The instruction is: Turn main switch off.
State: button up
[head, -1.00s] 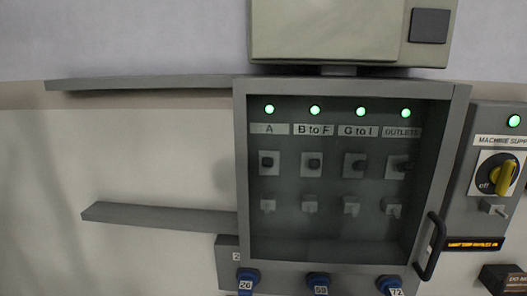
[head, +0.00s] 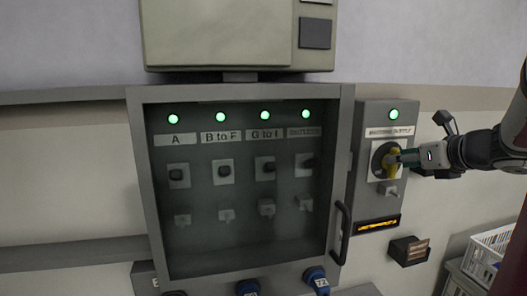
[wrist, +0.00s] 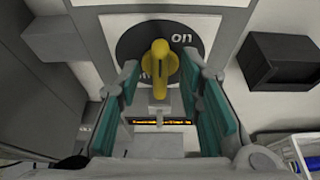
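The main switch is a yellow knob (head: 391,163) on a black disc, on a grey panel labelled machine supply at the right. In the wrist view the knob (wrist: 159,68) stands nearly upright, with "on" readable at the disc's upper right; a marking at lower left is mostly hidden by the knob. My gripper (head: 403,157) reaches in from the right. In the wrist view its teal fingers (wrist: 168,92) are open, one on each side of the knob's lower part, with gaps visible. Contact cannot be told. A green lamp (head: 393,114) above the switch is lit.
A glass-fronted cabinet (head: 342,108) with several lit green lamps stands left of the panel; its black handle (head: 341,232) sits close by. A small toggle (head: 391,189) and an amber display (head: 378,224) lie below the knob. A black box (head: 409,250) is lower right.

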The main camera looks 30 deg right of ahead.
jog(key=shift+w+f, duration=0.15)
jog(key=shift+w, duration=0.1)
grip_shut()
